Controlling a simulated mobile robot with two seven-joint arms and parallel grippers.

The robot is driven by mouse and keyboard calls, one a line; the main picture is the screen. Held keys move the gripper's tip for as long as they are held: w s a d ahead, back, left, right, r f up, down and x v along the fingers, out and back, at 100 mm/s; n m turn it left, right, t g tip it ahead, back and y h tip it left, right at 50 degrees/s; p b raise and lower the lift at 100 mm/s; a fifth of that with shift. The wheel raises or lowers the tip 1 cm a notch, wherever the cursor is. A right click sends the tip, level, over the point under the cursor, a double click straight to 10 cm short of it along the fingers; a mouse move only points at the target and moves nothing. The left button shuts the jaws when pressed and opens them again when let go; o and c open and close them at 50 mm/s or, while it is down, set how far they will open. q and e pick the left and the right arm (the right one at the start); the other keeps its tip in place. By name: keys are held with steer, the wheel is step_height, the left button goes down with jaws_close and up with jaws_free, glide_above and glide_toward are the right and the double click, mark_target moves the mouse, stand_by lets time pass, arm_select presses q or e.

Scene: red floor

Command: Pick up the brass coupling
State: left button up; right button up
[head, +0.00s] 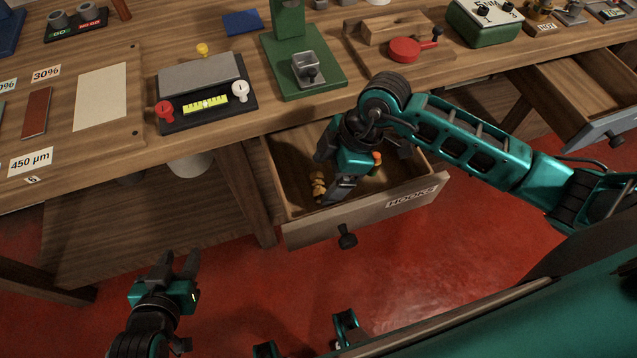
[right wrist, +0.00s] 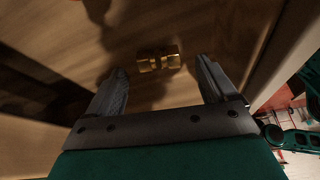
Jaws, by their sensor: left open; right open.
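The brass coupling (head: 318,186) lies on the floor of the open drawer labelled HOOKS (head: 360,213), near its left side in the head view. In the right wrist view the brass coupling (right wrist: 159,60) lies ahead of the fingertips, roughly between them. My right gripper (head: 332,178) reaches down into the drawer, beside the coupling. In the right wrist view its two fingers (right wrist: 160,72) are apart with nothing between them but the view of the coupling. My left gripper (head: 180,264) is open and empty, low over the red floor at the left.
The drawer's side walls and front panel with a dark knob (head: 347,237) enclose my right gripper. The workbench top (head: 220,128) overhangs the drawer's back. A small orange thing (head: 377,158) shows beside my right gripper. Another drawer (head: 580,90) stands open at the right.

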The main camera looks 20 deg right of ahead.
mark_target(318, 186)
steer(key=shift+x, duration=1.35)
steer(key=shift+w, duration=0.1)
steer(key=shift+c, duration=0.5)
steer(key=c, duration=1.1)
